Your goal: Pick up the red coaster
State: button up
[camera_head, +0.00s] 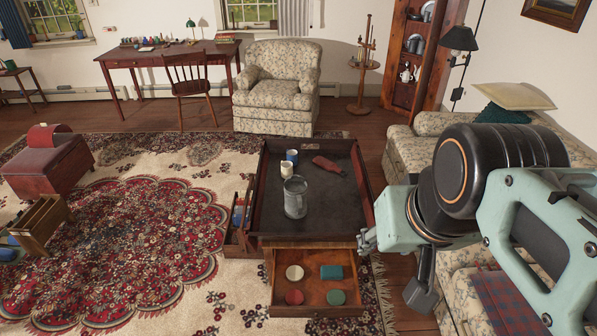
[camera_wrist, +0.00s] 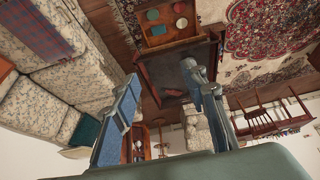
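The red coaster (camera_head: 294,297) is round and lies flat at the front left of an open wooden drawer (camera_head: 314,311) in the head view. It also shows near the top edge of the wrist view (camera_wrist: 180,8), small and far off. My gripper (camera_head: 367,240) is to the right of the low table, up and right of the drawer in the head view, apart from the coaster. In the wrist view my gripper (camera_wrist: 161,76) has its two fingers wide apart with nothing between them.
The drawer also holds a white coaster (camera_head: 294,272), a green square one (camera_head: 331,272) and a green round one (camera_head: 336,297). The dark table (camera_head: 330,215) carries a grey tankard (camera_head: 295,197), cups and a red item. A floral sofa (camera_head: 405,150) stands right.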

aim_at(294, 297)
jog(key=i+l, duration=0.5)
jog(key=i+l+u, duration=0.1)
jog(key=i+l, duration=0.4)
jog(key=l, duration=0.15)
jog(key=l+u, duration=0.1)
jog(key=u, duration=1.05)
jog(key=i+l, duration=0.05)
